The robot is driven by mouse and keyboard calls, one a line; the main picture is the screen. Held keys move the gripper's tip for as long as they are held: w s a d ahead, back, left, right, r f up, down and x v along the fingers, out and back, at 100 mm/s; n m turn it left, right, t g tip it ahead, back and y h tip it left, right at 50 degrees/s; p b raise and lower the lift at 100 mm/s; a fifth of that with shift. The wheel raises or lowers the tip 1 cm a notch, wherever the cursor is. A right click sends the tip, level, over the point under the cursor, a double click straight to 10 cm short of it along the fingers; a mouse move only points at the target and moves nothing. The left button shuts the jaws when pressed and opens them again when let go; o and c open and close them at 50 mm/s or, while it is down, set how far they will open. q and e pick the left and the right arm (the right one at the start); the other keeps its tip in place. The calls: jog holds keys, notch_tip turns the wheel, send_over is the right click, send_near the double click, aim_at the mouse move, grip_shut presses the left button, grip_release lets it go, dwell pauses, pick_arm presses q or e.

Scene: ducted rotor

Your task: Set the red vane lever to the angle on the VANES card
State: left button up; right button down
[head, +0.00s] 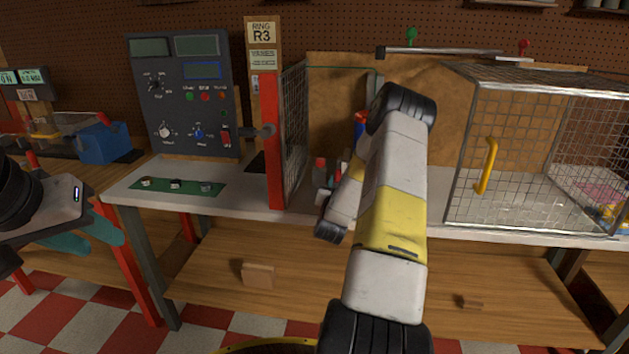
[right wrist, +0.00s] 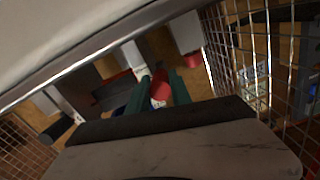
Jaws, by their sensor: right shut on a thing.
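In the right wrist view, a red cylindrical grip (right wrist: 159,88), apparently the end of the red vane lever, sits between the teal fingers of my right gripper (right wrist: 158,93), which is shut on it. In the head view my right arm reaches into the bay behind the mesh and hides its gripper and the lever's angle.
A mesh panel (head: 295,135) on a red post stands left of my right arm. A mesh cage with a yellow handle (head: 487,166) stands to the right. A control panel (head: 183,95) stands at the back left.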

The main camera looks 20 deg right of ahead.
notch_tip(320, 180, up, 2)
jog(key=shift+r+g+y, duration=0.2)
jog(key=shift+g+y, duration=0.1)
jog(key=shift+g, duration=0.3)
jog(key=shift+w+r, duration=0.1)
jog(key=shift+r, duration=0.65)
jog(key=c, duration=1.2)
grip_release()
jog(key=shift+o, duration=0.2)
jog(key=shift+f, duration=0.1)
jog(key=v, duration=0.8)
jog(key=shift+d, duration=0.1)
